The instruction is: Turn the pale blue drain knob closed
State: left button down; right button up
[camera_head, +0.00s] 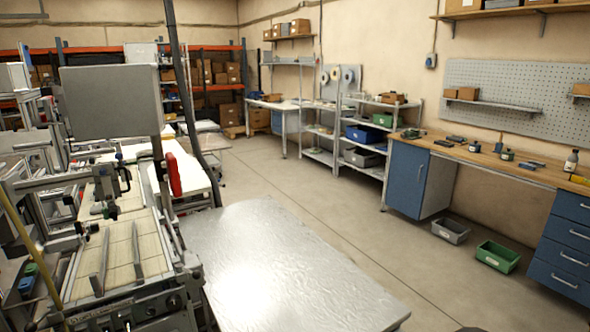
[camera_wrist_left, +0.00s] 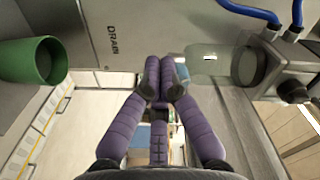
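My left gripper (camera_wrist_left: 161,80) shows in the left wrist view with its purple fingers reaching toward a grey metal panel (camera_wrist_left: 140,30) marked with a drain label (camera_wrist_left: 112,40). The fingertips are close together. A small pale grey-blue part (camera_wrist_left: 182,72), perhaps the drain knob, peeks out behind the right fingertip. The fingers cover most of it, so I cannot tell its angle or whether they grip it. Neither gripper shows in the head view, and no knob can be made out there. My right gripper is out of sight.
In the left wrist view a green cylinder (camera_wrist_left: 35,62) is at the left, and blue hoses (camera_wrist_left: 255,14) run to dark fittings at the upper right. In the head view a machine (camera_head: 120,250) stands left, a bare metal table (camera_head: 270,270) in front, and open floor (camera_head: 330,200) beyond.

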pick_arm(q)
jog(key=shift+s+f, duration=0.1)
jog(key=shift+s, duration=0.1)
jog(key=v, duration=0.6)
jog(key=shift+s+a+f, duration=0.15)
jog(key=shift+s+f, duration=0.05)
jog(key=shift+f, duration=0.15)
dwell(0.4)
